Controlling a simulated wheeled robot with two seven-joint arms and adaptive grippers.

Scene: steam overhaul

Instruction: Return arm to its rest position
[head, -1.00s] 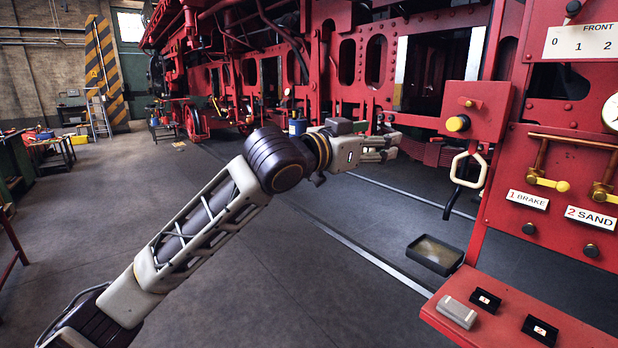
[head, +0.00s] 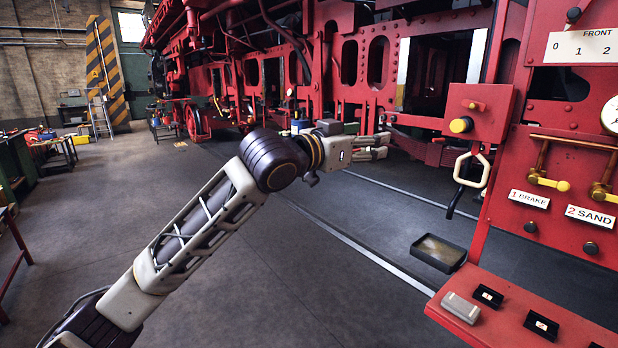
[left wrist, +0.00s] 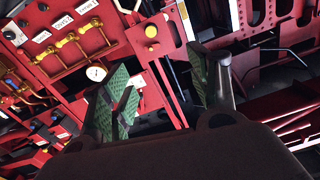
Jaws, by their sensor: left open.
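My left arm comes in from the lower left in the head view. Its gripper (head: 372,148) is in front of the red locomotive frame, left of the control panel, touching nothing that I can see. In the left wrist view the gripper (left wrist: 165,95) shows two green-padded fingers spread apart with nothing between them. My right gripper is in neither view.
The red panel (head: 560,235) with brake and sand valves stands at the right. A pale handle (head: 471,170) hangs from a red box (head: 478,112). A red shelf (head: 505,325) holds small parts. A black tray (head: 438,253) lies on the floor. The floor at centre is clear.

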